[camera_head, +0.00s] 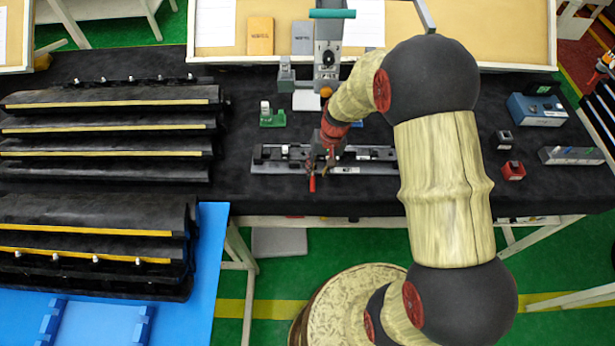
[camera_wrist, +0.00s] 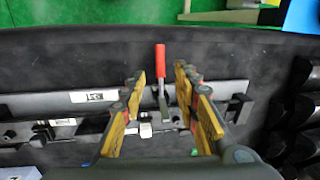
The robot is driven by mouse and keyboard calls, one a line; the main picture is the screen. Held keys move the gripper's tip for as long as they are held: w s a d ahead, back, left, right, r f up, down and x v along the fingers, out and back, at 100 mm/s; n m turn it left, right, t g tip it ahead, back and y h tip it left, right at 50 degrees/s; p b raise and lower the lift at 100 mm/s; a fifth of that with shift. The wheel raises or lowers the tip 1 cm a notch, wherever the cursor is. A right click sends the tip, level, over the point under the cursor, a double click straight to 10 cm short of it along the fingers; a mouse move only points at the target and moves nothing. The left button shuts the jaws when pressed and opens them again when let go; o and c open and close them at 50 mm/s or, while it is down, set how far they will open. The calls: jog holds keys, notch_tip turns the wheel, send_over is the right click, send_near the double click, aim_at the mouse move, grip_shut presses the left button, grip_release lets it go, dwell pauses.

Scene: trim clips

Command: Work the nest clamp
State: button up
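The nest clamp's red handle (camera_wrist: 161,60) shows in the wrist view, with a metal lever (camera_wrist: 162,100) running from it toward the grey fixture rail. In the head view the red handle (camera_head: 312,184) sticks out past the front of the nest fixture (camera_head: 345,170). My gripper (camera_wrist: 160,76) is open, with one yellow finger on each side of the lever and handle base. I cannot tell whether either finger touches the clamp. In the head view my gripper (camera_head: 326,160) is over the fixture and hides part of it.
Black trim strips (camera_head: 105,122) lie on racks at the left. A press-like station (camera_head: 327,60) stands behind the fixture. The table's front edge is close to the handle.

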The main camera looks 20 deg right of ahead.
aim_at(313, 182)
jog(key=f, duration=0.3)
jog(key=a+f, duration=0.1)
jog(key=f, duration=0.2)
jog(key=shift+w+a+f, duration=0.15)
jog(key=shift+f, duration=0.25)
jog(key=shift+c, duration=0.7)
grip_shut()
